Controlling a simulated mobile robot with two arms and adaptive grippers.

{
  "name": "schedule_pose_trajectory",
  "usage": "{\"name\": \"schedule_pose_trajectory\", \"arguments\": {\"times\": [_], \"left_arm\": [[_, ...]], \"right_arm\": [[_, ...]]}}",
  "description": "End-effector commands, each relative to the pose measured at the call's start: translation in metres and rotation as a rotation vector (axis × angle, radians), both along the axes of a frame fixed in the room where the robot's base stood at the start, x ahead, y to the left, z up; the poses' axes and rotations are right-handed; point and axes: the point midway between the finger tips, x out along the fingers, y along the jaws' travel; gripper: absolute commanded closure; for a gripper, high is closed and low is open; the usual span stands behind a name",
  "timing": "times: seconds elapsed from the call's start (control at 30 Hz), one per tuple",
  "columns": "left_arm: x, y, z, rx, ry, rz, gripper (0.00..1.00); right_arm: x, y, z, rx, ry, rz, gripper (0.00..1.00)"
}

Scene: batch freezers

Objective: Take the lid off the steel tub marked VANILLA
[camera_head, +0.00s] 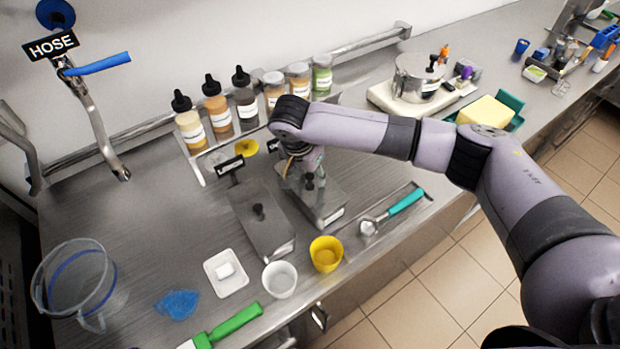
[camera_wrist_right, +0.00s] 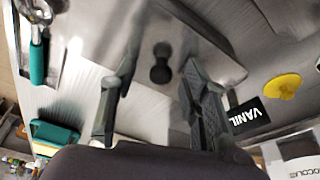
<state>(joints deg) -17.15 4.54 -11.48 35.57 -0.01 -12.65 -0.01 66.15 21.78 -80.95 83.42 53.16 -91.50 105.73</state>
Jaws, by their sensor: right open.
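Two steel tubs with black-knobbed lids stand side by side on the counter. The VANILLA tub is the right one (camera_head: 325,207), with its lid on; its black knob (camera_head: 309,181) also shows in the wrist view (camera_wrist_right: 160,66). The VANILLA sign (camera_wrist_right: 245,115) stands at its back end. My right gripper (camera_head: 303,163) is above this lid, fingers pointing down. In the wrist view its open fingers (camera_wrist_right: 155,90) show to either side of the knob, apart from it. Whether the fingertips reach knob height is unclear. My left gripper is not in view.
The other lidded tub (camera_head: 262,230) is close on the left. A teal-handled scoop (camera_head: 405,202) lies to the right. A yellow cup (camera_head: 326,254), a white cup (camera_head: 280,279) and a white dish (camera_head: 226,273) stand in front. Bottles and jars (camera_head: 245,98) line the back.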

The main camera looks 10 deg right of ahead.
Motion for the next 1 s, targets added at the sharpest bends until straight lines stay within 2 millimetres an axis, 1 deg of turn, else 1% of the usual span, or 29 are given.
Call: {"name": "schedule_pose_trajectory", "arguments": {"times": [0.1, 0.73, 1.0], "left_arm": [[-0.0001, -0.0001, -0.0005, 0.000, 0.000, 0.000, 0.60], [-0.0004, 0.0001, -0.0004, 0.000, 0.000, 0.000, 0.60], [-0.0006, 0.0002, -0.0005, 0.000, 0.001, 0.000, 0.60]], "right_arm": [[-0.0001, 0.0003, -0.0001, 0.000, 0.000, 0.000, 0.58], [-0.0001, 0.0005, 0.0006, 0.000, 0.000, 0.000, 1.00], [0.0001, 0.0005, 0.0010, 0.001, -0.001, 0.000, 1.00]]}}
